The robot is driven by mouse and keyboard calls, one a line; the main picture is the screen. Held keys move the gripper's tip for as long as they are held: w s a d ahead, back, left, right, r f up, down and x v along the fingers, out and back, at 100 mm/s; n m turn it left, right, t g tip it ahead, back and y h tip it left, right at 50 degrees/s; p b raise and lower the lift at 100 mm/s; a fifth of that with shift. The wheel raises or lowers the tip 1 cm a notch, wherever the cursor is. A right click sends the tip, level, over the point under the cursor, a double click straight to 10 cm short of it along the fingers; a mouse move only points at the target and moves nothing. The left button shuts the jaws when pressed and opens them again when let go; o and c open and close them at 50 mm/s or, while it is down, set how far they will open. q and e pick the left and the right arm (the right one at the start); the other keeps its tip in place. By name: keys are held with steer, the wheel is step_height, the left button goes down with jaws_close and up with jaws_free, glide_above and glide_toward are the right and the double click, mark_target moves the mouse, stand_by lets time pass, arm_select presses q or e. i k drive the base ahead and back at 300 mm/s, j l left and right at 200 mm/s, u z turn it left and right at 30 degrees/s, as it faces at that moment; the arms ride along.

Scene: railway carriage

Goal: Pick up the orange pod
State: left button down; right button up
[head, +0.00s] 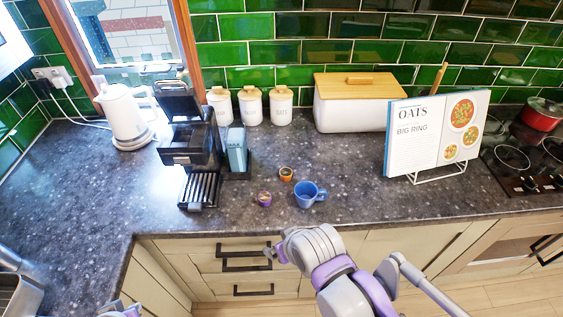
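The orange pod (286,173) is a small orange cup with a dark top. It stands on the dark speckled counter (345,180), just behind and left of the blue mug (308,195). A purple pod (265,199) sits nearer the counter's front edge, left of the mug. My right gripper (272,252) is in front of the drawers, below the purple pod in the picture and apart from both pods. Its fingers are too small to tell whether they are open. Only a bit of my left arm shows at the bottom left; its gripper is out of view.
A black coffee machine (188,145) and a blue carton (236,150) stand left of the pods. Three white canisters (250,107), a bread bin (350,108) and a kettle (124,118) are behind. A cookbook on a stand (435,135) is right; counter between is clear.

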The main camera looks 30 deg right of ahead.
mark_target(286, 172)
steer(key=i+l+u, duration=0.1)
steer(key=l+u, duration=0.3)
steer(key=l, duration=0.35)
steer(key=l+u, duration=0.45)
steer(key=l, duration=0.25)
